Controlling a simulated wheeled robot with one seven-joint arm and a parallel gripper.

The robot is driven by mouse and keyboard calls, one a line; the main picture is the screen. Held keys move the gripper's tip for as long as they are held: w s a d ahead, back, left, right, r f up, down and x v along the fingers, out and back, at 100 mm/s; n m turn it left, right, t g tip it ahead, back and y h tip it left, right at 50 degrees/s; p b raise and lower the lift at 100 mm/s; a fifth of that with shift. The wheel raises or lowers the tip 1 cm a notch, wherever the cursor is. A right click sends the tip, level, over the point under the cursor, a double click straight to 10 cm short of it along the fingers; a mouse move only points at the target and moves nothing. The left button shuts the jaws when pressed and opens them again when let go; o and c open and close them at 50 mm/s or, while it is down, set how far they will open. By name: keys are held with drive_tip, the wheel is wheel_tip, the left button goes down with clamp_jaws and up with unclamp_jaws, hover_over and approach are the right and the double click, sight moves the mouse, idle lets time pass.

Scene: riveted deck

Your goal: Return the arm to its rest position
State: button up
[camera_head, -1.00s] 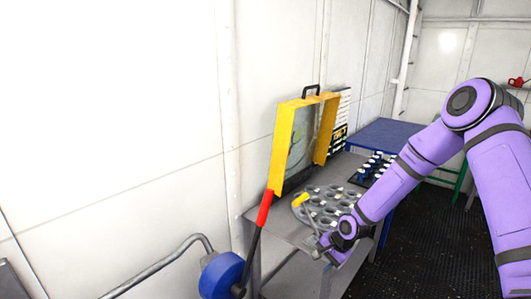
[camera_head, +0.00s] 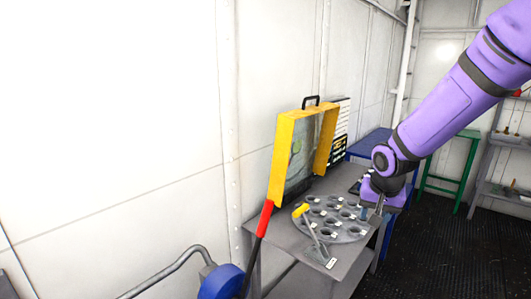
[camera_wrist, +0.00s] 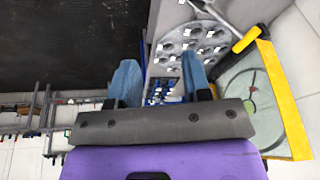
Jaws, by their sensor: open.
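My purple arm reaches in from the upper right of the head view, bent down at the wrist. My gripper (camera_head: 370,212) is over the right side of the grey table (camera_head: 346,262), by the round holed plate (camera_head: 335,236). Its fingertips are small and partly hidden there. In the wrist view my gripper (camera_wrist: 161,82) has its two blue fingers apart, with nothing held between them. A yellow-headed tool (camera_head: 302,210) with a grey shaft leans across the plate's left front, apart from the gripper. It also shows in the wrist view (camera_wrist: 246,40).
A yellow-framed case (camera_head: 283,150) stands open at the table's back by the white wall. A red-gripped lever (camera_head: 265,218) and a blue wheel (camera_head: 220,282) are at front left. Behind are a blue table (camera_head: 371,142), a green stand (camera_head: 446,185) and shelves (camera_head: 510,139). Dark floor at right is clear.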

drive_tip(key=s+d+r+n+t, duration=0.1)
drive_tip(key=s+d+r+n, duration=0.1)
drive_tip(key=s+r, duration=1)
drive_tip(key=s+r+n, duration=0.1)
drive_tip(key=s+r, duration=0.1)
drive_tip(key=s, duration=0.5)
drive_tip(key=s+r+n+t, duration=0.1)
drive_tip(key=s+r, duration=0.2)
drive_tip(key=s, duration=0.5)
drive_tip(key=shift+d+r, duration=0.35)
drive_tip(key=shift+d, duration=0.05)
